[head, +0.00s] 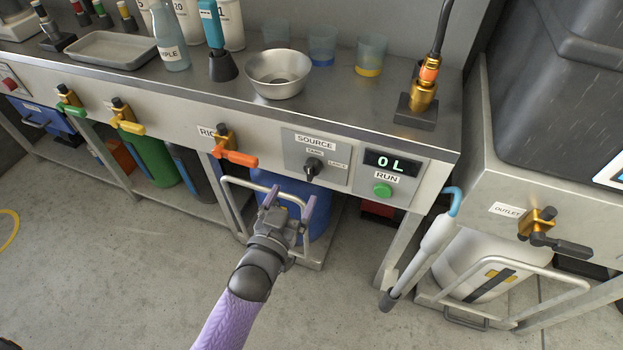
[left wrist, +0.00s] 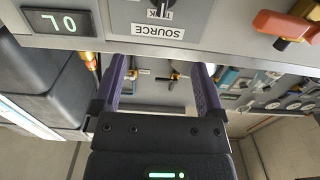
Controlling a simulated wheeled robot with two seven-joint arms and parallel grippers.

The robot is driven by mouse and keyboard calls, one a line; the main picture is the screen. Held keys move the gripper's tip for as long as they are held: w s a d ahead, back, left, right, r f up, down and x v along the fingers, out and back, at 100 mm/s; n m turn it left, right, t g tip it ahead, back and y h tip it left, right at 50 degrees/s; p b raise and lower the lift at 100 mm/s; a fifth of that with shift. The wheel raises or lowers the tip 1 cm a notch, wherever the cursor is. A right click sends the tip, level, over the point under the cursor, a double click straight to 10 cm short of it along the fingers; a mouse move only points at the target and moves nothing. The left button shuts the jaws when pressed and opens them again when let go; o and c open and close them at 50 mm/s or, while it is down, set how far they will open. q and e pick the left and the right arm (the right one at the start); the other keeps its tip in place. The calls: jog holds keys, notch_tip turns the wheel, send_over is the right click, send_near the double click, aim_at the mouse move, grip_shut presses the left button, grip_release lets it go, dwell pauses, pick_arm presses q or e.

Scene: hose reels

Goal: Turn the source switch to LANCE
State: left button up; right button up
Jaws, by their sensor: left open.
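The source switch (head: 313,168) is a black knob on a grey plate marked SOURCE, on the front of the bench. A small TANK label (head: 315,151) sits above the knob and a LANCE label (head: 338,164) to its right. The knob's pointer is too small to read surely. In the left wrist view the SOURCE label (left wrist: 158,32) appears upside down, with the knob (left wrist: 168,8) cut by the top edge. My left gripper (head: 290,198) is open and empty, below and slightly left of the knob, apart from it. Its purple fingers (left wrist: 161,78) show in the wrist view.
A display reading 0L (head: 391,163) and a green RUN button (head: 382,190) are right of the switch. An orange-handled valve (head: 234,157) is left. A blue drum (head: 318,222) stands under the bench behind my gripper. A white lance (head: 428,245) hangs at the right.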

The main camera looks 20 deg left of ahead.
aim_at(308, 174)
pick_arm(q)
jog(key=w+f+b, duration=0.1)
jog(key=w+b, duration=0.1)
jog(key=w, duration=0.1)
jog(key=w+f+b, duration=0.1)
jog(key=w, duration=0.1)
jog(key=w+f+b, duration=0.1)
jog(key=w+b, duration=0.1)
jog(key=w, duration=0.1)
jog(key=shift+w+d+f+b, duration=0.15)
jog(key=shift+w+b, duration=0.15)
jog(key=shift+w, duration=0.4)
jog(key=shift+w+r, duration=0.25)
pick_arm(e)
jog(key=x, duration=0.6)
jog(key=shift+s+a+f+g, duration=0.2)
jog(key=shift+s+f+g, duration=0.05)
jog(key=shift+s+g, duration=0.05)
